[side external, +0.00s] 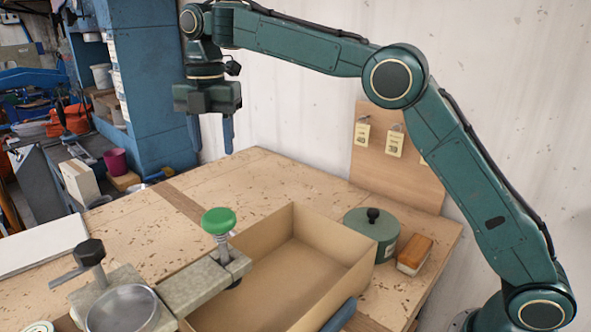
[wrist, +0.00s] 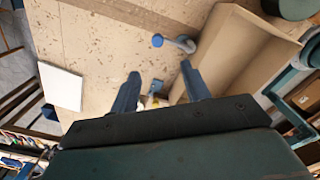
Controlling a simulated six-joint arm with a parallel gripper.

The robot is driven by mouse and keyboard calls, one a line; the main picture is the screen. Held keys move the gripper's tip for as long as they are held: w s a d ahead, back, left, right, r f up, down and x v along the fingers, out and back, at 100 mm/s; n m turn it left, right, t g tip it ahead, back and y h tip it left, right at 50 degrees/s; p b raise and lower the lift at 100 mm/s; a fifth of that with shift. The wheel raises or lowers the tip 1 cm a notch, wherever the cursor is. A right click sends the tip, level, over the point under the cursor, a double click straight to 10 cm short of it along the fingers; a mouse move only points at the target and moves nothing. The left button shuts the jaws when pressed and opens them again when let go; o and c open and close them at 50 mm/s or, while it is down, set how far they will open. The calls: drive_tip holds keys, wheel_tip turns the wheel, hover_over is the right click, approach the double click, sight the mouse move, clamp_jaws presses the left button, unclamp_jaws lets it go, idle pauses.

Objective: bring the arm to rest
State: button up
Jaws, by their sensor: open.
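My gripper (side external: 211,134) hangs in the air above the far part of the wooden workbench (side external: 255,175), its two blue fingers pointing down. The fingers are apart, and I see nothing between them in the side view. In the wrist view my gripper (wrist: 164,86) also shows two separated blue fingers over the bench. My arm is stretched out high from its base at the lower right, and my gripper touches nothing that I can see.
An open cardboard box (side external: 300,260) stands on the bench beside a clamp with a green knob (side external: 218,221). A lidded green pot (side external: 372,230) and a brush (side external: 414,254) are at the right. A board with tags (side external: 398,160) leans on the wall. A white panel (side external: 40,245) lies left.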

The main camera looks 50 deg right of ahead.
drive_tip(key=s+d+r+m+t, duration=0.1)
drive_tip(key=s+d+r+m, duration=0.2)
drive_tip(key=s+d+m, duration=0.45)
drive_tip(key=s+d+r+m+t, duration=0.25)
drive_tip(key=s+m, duration=0.25)
drive_tip(key=s, duration=0.5)
drive_tip(key=s+d+f+m+t, duration=0.1)
drive_tip(key=s+d+f+m, duration=0.1)
drive_tip(key=s+f+m, duration=0.3)
drive_tip(key=s+d+f+m+t, duration=0.1)
drive_tip(key=s+f+m, duration=0.4)
drive_tip(key=s, duration=0.8)
drive_tip(key=shift+s+d+f+m, duration=0.25)
drive_tip(key=shift+d+f+m, duration=0.1)
drive_tip(key=shift+d+m, duration=0.5)
